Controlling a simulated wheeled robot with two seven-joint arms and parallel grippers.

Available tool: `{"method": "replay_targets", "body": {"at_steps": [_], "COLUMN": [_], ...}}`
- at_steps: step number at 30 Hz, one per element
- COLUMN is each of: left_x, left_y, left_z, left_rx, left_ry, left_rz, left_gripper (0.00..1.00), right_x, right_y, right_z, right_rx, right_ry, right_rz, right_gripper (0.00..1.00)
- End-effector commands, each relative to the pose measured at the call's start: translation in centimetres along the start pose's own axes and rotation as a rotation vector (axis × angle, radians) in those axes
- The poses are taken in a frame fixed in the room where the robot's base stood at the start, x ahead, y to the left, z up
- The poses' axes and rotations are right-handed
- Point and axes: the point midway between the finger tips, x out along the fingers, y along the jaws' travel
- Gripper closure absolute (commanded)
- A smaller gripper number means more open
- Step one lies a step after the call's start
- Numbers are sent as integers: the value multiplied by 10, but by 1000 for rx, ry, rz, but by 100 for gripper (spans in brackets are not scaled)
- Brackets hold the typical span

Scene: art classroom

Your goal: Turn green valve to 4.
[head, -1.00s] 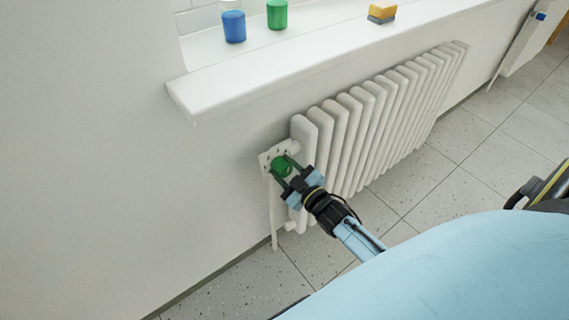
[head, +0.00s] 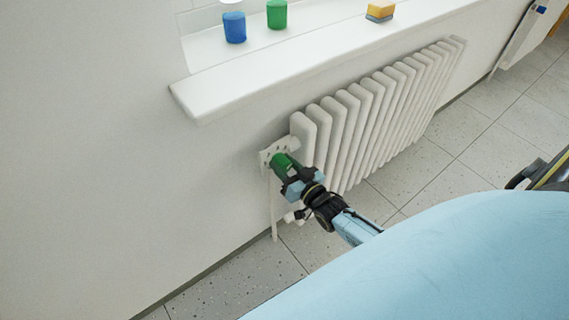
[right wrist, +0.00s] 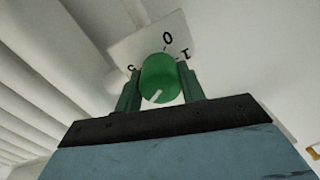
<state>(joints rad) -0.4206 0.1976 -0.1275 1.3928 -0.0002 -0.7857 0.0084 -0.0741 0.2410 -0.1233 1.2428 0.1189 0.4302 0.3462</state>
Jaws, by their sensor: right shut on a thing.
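The green valve (head: 279,160) is a round knob on a white plate at the left end of the radiator. My right gripper (head: 284,168) is on it. In the right wrist view, the green valve (right wrist: 161,78) sits between the two fingers of my right gripper (right wrist: 160,90), which are shut on its sides. A short white mark on the knob's face points to the lower left. The white dial plate (right wrist: 128,48) behind shows a 0 at the top and a 1 to its right. A partly covered figure shows at the left; the other figures are hidden. My left gripper is not in view.
The white ribbed radiator (head: 362,118) runs along the wall right of the valve. Above it juts a white sill (head: 300,65) with a blue cup (head: 234,27), a green cup (head: 277,14) and a sponge (head: 380,11). The tiled floor (head: 440,160) is clear.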

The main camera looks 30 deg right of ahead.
Motion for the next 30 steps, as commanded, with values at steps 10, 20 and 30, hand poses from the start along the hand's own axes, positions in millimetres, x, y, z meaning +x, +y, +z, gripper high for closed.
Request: {"method": "replay_targets", "body": {"at_steps": [10, 20, 30], "left_x": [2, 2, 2], "left_y": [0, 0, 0], "left_z": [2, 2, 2], "left_rx": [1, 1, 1], "left_ry": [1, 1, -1], "left_rz": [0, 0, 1], "left_gripper": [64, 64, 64], "right_x": [0, 0, 0], "right_y": [0, 0, 0], "right_z": [0, 0, 0], "right_rx": [37, 36, 36], "right_ry": [1, 2, 1], "right_rz": [0, 0, 0], "right_gripper": [83, 53, 39]}}
